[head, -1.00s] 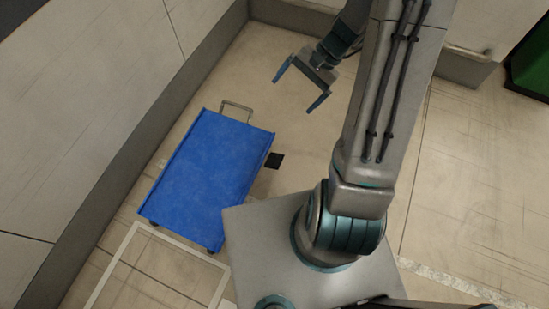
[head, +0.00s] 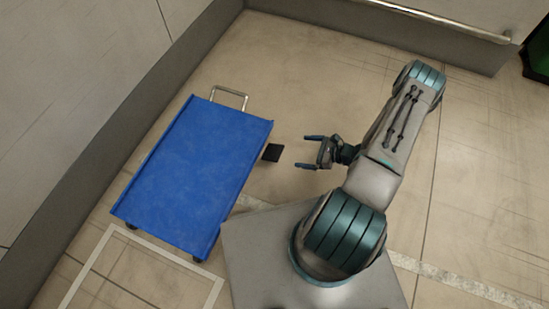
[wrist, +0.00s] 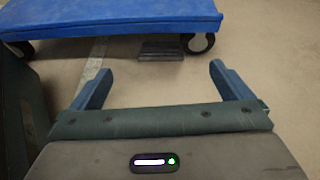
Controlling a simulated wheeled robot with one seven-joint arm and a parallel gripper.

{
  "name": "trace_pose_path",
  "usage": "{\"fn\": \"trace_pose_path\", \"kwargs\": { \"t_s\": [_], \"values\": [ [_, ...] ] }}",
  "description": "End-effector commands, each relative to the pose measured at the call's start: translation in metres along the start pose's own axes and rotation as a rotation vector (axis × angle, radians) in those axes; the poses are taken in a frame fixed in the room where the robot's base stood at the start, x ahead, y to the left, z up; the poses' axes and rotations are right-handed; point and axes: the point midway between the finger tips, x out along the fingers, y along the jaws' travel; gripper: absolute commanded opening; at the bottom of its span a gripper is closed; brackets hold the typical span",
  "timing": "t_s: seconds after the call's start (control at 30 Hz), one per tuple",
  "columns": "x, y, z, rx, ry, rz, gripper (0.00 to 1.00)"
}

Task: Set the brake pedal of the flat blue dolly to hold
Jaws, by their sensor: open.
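The flat blue dolly (head: 195,175) stands on the floor left of centre in the head view, with a metal handle (head: 230,97) at its far end. Its blue edge (wrist: 110,20) and a black caster show at the top of the wrist view. The dark brake pedal (head: 273,152) sticks out low from the dolly's right side; it shows in the wrist view (wrist: 161,51) just beyond the fingers. My gripper (head: 306,152) is open and empty, a short way right of the pedal, pointing at it and not touching. Whether the pedal is up or down I cannot tell.
A grey wall (head: 75,95) runs along the dolly's left side, and another with a metal rail (head: 440,20) stands at the back. A pale marked frame (head: 80,265) lies on the floor at the dolly's near end. The floor behind the pedal is clear.

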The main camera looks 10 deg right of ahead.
Motion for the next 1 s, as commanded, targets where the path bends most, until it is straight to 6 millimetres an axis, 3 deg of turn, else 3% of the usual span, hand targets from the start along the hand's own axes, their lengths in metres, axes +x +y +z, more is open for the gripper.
{"fn": "trace_pose_path", "kwargs": {
  "t_s": [0.03, 0.2, 0.37, 0.8, 1.0],
  "values": [
    [0.005, 0.003, -0.015, 0.023, -0.005, -0.018, 0.99],
    [0.012, 0.005, -0.029, 0.056, -0.011, -0.046, 0.99],
    [0.032, 0.005, -0.03, 0.057, -0.012, -0.044, 0.99],
    [0.121, 0.001, -0.03, 0.055, -0.01, -0.044, 0.99],
    [0.141, -0.001, -0.028, 0.055, -0.01, -0.046, 0.99]
  ]
}}
